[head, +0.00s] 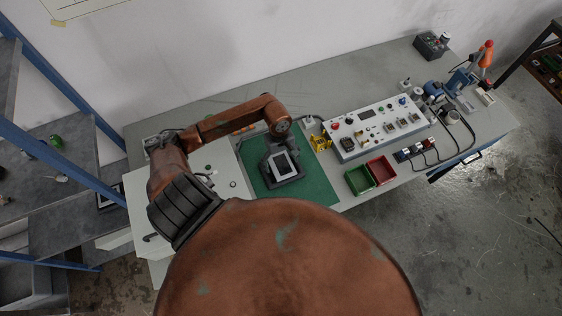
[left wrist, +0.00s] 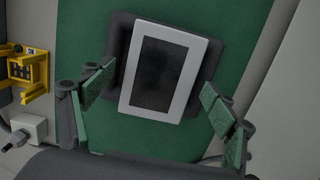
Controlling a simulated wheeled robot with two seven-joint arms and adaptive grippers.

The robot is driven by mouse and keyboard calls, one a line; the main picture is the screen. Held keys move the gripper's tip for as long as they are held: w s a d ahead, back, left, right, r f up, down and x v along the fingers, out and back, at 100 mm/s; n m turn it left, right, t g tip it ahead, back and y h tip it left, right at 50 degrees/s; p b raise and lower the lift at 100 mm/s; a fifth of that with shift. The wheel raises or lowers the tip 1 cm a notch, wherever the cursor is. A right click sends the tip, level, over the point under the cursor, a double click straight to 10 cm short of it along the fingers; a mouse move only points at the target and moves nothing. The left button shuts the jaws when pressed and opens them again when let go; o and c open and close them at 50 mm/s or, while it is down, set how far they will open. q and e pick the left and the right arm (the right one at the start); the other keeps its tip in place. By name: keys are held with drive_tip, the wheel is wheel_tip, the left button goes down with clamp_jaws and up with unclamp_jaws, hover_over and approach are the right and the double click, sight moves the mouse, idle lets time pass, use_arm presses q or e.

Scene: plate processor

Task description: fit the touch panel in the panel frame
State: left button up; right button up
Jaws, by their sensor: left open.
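The touch panel (left wrist: 190,72), a white-bordered plate with a dark screen, lies on the dark panel frame (left wrist: 120,35) in the left wrist view. Its near edge reaches past the visible dark rim, and it looks slightly turned against the frame. I cannot tell whether it is seated. Both also show in the head view, the panel (head: 283,166) over the dark frame (head: 296,180) on the green mat. My left gripper (left wrist: 156,86) is open, with one finger on each side of the panel and apart from it. My right gripper is not in view.
The green mat (head: 318,185) lies on a long grey bench (head: 220,103). To its right are a yellow fixture (head: 321,143), a control box (head: 376,124), a green bin (head: 359,180) and a red bin (head: 381,170). Blue shelving stands at the left.

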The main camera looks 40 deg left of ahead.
sight(280, 161)
use_arm(q)
wheel_tip(280, 161, up, 12)
drive_tip(key=a+b, duration=0.1)
drive_tip(key=b, duration=0.1)
drive_tip(key=shift+w+a+r, duration=0.2)
drive_tip(key=shift+w+r, duration=0.05)
drive_tip(key=shift+w, duration=0.15)
